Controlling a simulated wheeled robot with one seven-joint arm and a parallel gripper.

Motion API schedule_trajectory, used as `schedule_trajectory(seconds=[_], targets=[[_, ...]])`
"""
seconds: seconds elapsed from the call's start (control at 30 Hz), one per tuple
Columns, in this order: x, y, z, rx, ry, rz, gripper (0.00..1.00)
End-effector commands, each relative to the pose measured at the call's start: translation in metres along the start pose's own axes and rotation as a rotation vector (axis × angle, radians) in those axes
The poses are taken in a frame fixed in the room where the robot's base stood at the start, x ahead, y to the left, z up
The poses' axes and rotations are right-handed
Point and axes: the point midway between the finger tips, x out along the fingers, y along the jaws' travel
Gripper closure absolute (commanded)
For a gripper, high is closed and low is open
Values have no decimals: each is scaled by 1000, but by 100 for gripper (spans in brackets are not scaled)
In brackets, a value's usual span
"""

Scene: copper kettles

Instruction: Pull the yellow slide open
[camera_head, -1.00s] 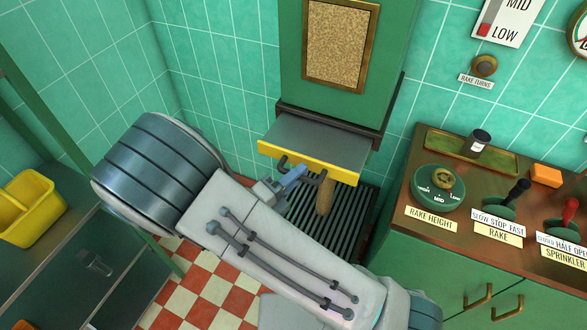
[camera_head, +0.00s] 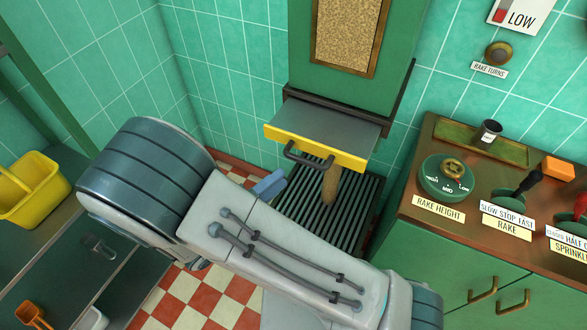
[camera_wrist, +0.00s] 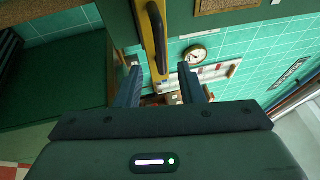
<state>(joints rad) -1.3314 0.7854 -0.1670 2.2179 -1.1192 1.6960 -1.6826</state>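The yellow slide (camera_head: 328,152) is a grey plate with a yellow front edge and a dark bar handle (camera_head: 305,156). It sticks out from the base of the green hopper (camera_head: 300,78), and a tan column (camera_head: 330,185) shows beneath it. My gripper (camera_head: 269,185) is at the lower left of the handle and apart from it, mostly hidden by my arm. In the wrist view my gripper (camera_wrist: 162,88) is open with nothing held. The slide's yellow edge (camera_wrist: 147,45) and handle (camera_wrist: 157,35) show ahead, in line with the gap between the fingers.
A dark slatted grate (camera_head: 345,215) lies below the slide. A green cabinet (camera_head: 440,255) with a dial (camera_head: 447,178) and levers stands to the right. A yellow bin (camera_head: 30,190) sits on a shelf at left. Red and white floor tiles show below.

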Motion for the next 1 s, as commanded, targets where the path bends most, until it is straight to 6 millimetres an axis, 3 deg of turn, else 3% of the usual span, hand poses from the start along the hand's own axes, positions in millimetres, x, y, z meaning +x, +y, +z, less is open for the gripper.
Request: schedule_trajectory(seconds=[0.1,0.3,1.0], targets=[[-25,2,0,1,-1,1,65],[-50,1,0,1,0,1,65],[-55,0,0,0,1,-1,65]])
